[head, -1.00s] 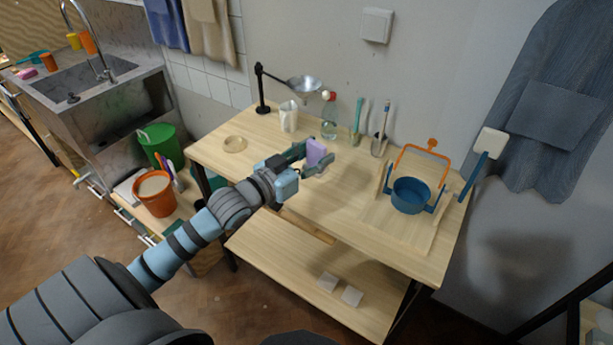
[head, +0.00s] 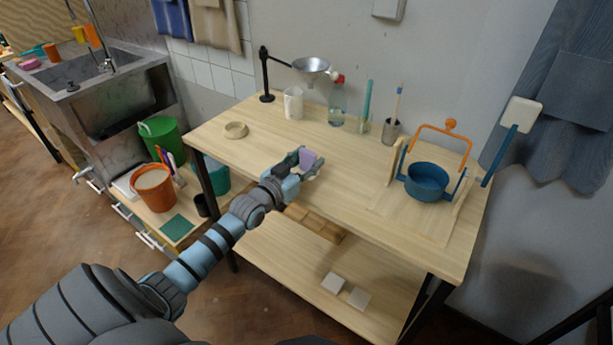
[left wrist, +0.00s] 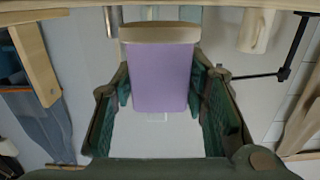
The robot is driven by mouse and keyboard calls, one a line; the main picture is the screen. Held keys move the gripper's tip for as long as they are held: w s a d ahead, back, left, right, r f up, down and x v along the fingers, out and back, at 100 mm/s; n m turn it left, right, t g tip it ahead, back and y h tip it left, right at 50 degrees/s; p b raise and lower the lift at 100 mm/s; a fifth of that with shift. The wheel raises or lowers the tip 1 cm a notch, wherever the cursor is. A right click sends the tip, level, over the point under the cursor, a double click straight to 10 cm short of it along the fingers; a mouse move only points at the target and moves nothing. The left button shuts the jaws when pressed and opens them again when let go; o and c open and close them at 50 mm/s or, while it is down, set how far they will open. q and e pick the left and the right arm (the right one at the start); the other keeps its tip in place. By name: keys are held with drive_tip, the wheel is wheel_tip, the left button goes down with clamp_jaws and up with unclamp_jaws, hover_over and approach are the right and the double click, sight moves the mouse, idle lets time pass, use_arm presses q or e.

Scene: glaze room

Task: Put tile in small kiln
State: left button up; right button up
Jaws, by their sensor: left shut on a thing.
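A lilac tile (head: 309,158) with a pale beige end is held in my left gripper (head: 302,165), above the front middle part of the wooden table. In the left wrist view the tile (left wrist: 161,78) stands between the two green fingers of the left gripper (left wrist: 160,92), which is shut on it. A blue round vessel (head: 428,180) under an orange handle sits on a wooden board at the right of the table. I cannot tell for sure which thing is the small kiln. My right gripper is not in view.
The wooden table (head: 275,135) has bare room at its left and middle. Two pale squares (head: 333,283) lie on the lower shelf.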

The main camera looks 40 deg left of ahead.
use_arm(q)
drive_tip(key=shift+f+b, duration=0.3)
drive_tip(key=shift+f, duration=0.6)
drive_tip(key=shift+r, duration=0.25)
drive_tip(key=o, duration=0.8)
drive_tip(key=shift+f, duration=0.2)
drive_tip(key=o, duration=0.4)
drive_tip(key=shift+r, duration=0.1)
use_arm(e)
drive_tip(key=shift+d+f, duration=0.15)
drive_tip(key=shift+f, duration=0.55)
